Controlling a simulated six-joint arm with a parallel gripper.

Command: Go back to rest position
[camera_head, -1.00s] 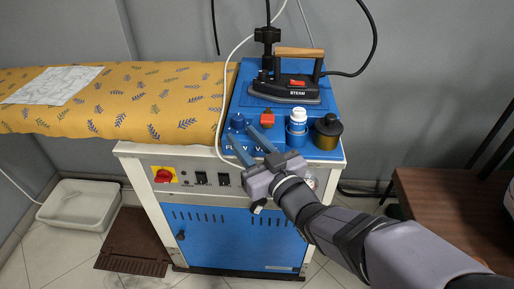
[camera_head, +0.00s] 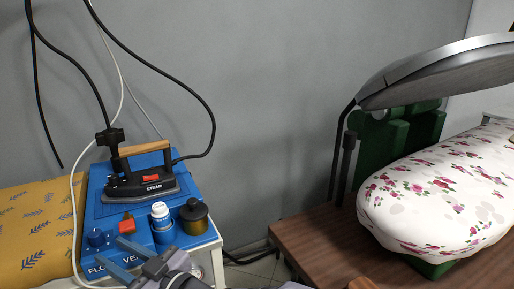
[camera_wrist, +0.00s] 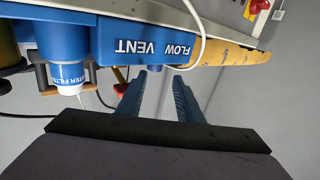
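My gripper (camera_head: 111,251) is at the bottom left of the head view, in front of the blue ironing unit (camera_head: 206,240). Its two blue fingers are spread apart with nothing between them. The wrist view shows the open gripper (camera_wrist: 158,78) too, upside down, with the unit's FLOW and VENT labels just beyond the fingertips. A blue knob (camera_head: 96,238) and a red knob (camera_head: 127,223) stand on the unit near the fingertips. Most of my arm is out of the head view.
A steam iron (camera_head: 140,185) rests on the unit, with a white-capped bottle (camera_head: 162,226) and a dark bottle (camera_head: 193,218) in front. A white hose (camera_head: 75,215) hangs at the left. A floral press board (camera_head: 430,205) stands on a brown table (camera_head: 310,240) at right.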

